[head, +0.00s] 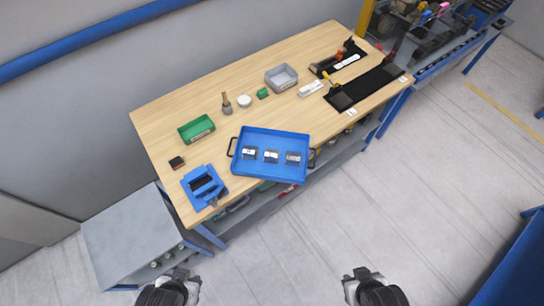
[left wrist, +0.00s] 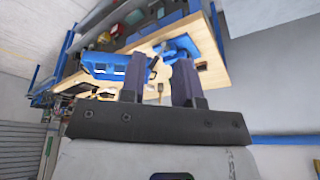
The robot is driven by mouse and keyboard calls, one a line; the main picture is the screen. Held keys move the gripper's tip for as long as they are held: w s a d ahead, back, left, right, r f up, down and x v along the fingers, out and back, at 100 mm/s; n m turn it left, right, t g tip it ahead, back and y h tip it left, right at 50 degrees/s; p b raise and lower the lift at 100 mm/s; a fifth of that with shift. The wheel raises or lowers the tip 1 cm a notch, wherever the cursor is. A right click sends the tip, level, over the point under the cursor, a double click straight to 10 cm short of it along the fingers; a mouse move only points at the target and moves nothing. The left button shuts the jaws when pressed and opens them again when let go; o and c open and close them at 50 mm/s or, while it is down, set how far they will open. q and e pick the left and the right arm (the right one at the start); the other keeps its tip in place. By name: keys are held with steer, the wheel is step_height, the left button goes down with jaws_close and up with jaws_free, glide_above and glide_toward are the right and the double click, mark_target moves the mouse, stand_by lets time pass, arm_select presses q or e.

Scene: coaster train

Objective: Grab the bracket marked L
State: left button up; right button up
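A blue tray (head: 270,172) with black handles sits at the front edge of the wooden table. Three dark pieces with white labels lie in it in a row: a left one (head: 249,153), a middle one (head: 271,156) and a right one (head: 293,158). The labels are too small to read, so I cannot tell which piece is marked L. My left gripper (head: 181,274) is open and empty, in front of the table and well away from the tray. Its two fingers stand apart in the left wrist view (left wrist: 159,80). My right gripper (head: 362,273) is low at centre right, apparently open and empty.
On the table (head: 160,125) are a blue fixture (head: 204,187), a green bin (head: 196,128), a grey bin (head: 281,77) and black fixtures (head: 365,87) at the right end. A grey cabinet (head: 130,235) stands at left. Floor between my grippers and the table is clear.

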stand_by(0.5)
arm_select(q)
steer(key=o, duration=1.1)
